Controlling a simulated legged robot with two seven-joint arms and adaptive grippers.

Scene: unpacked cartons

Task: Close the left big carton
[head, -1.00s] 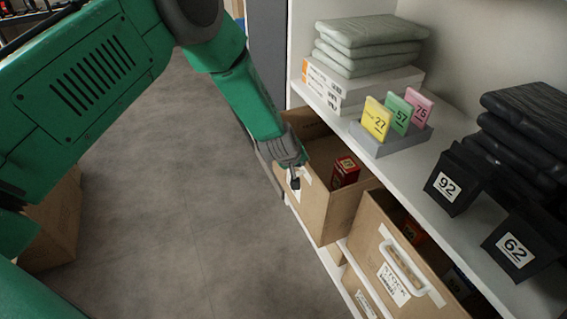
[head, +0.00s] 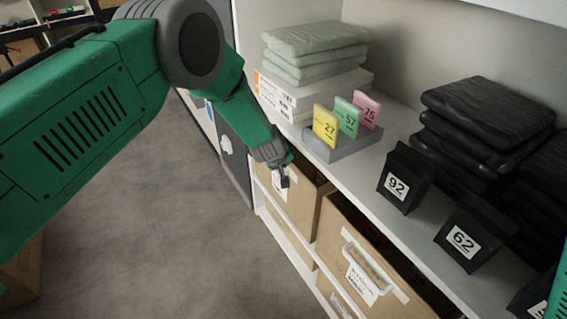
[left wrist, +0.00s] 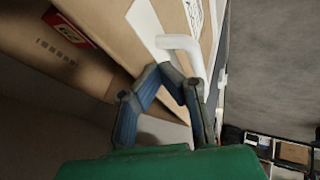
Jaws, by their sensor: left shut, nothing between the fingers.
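The left big carton (head: 303,212) is a brown cardboard drawer in the bay under the white shelf, with a white label and handle on its front. In the head view its front stands near the shelf edge, and my gripper partly covers it. My left gripper (head: 284,183) is at the carton's front top edge, shut and empty. In the left wrist view the blue-padded fingers (left wrist: 165,76) are beside the white handle (left wrist: 188,48) on the carton's front (left wrist: 118,28); contact is unclear. A red box (left wrist: 68,28) shows behind that front. My right gripper is not in view.
Another big carton (head: 335,238) stands to the right, with smaller cartons below. Open grey floor (head: 150,220) lies to the left.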

